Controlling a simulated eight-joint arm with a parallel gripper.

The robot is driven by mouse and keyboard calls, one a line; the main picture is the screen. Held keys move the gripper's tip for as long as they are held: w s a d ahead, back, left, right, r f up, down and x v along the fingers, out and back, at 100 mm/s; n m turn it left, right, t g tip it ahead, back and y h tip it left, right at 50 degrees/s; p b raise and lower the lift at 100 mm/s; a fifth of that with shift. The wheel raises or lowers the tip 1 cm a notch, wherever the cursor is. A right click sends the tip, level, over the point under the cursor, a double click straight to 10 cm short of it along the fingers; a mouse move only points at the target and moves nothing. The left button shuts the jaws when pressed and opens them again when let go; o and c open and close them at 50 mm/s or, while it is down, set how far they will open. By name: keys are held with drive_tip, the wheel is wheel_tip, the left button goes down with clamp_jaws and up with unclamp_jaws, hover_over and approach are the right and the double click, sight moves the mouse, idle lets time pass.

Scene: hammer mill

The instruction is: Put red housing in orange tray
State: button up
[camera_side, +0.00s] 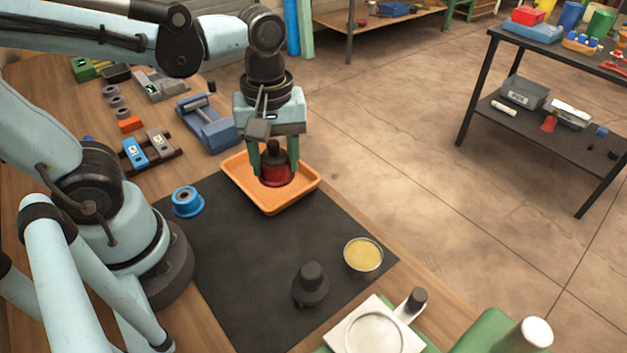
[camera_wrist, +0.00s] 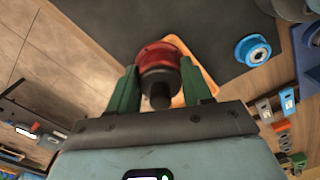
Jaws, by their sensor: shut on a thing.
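The red housing (camera_side: 276,174) has a dark knob-like top and a red lower body. My gripper (camera_side: 275,163) points down with its green fingers shut on it, one on each side. In the side view the housing is over the orange tray (camera_side: 246,192), within its rim. I cannot tell whether it touches the tray floor. In the wrist view the red housing (camera_wrist: 160,55) sits between the green fingers (camera_wrist: 160,90), and part of the orange tray (camera_wrist: 206,80) shows behind it, mostly hidden.
A blue ring-shaped part (camera_side: 187,202) stands left of the tray on the black mat (camera_side: 245,250). A black knobbed part (camera_side: 311,287), a bowl of yellow material (camera_side: 363,257) and a white plate fixture (camera_side: 375,330) are nearer the camera. A blue vise (camera_side: 207,125) stands behind the tray.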

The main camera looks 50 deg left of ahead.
drive_tip(key=w+a+f, duration=0.1)
drive_tip(key=a+f, duration=0.1)
drive_tip(key=a, duration=0.1)
drive_tip(key=w+a+f, duration=0.1)
drive_tip(key=a+f, duration=0.1)
drive_tip(key=a, duration=0.1)
drive_tip(key=w+a+f, duration=0.1)
drive_tip(key=a, duration=0.2)
drive_tip(key=shift+w+f, duration=0.25)
drive_tip(key=shift+f, duration=2.15)
drive_tip(key=shift+f, duration=0.15)
drive_tip(key=o, duration=1.3)
wheel_tip(320, 180, up, 12)
drive_tip(key=d+m+t, duration=0.1)
drive_tip(key=m+t, duration=0.1)
drive_tip(key=m, duration=0.2)
drive_tip(key=w+d+m+t, duration=0.1)
drive_tip(key=d+m+t, duration=0.1)
drive_tip(key=m, duration=0.2)
drive_tip(key=d+m+t, duration=0.1)
drive_tip(key=m+t, duration=0.2)
drive_tip(key=m, duration=0.1)
drive_tip(key=shift+w+d, duration=0.15)
drive_tip(key=shift+d, duration=0.15)
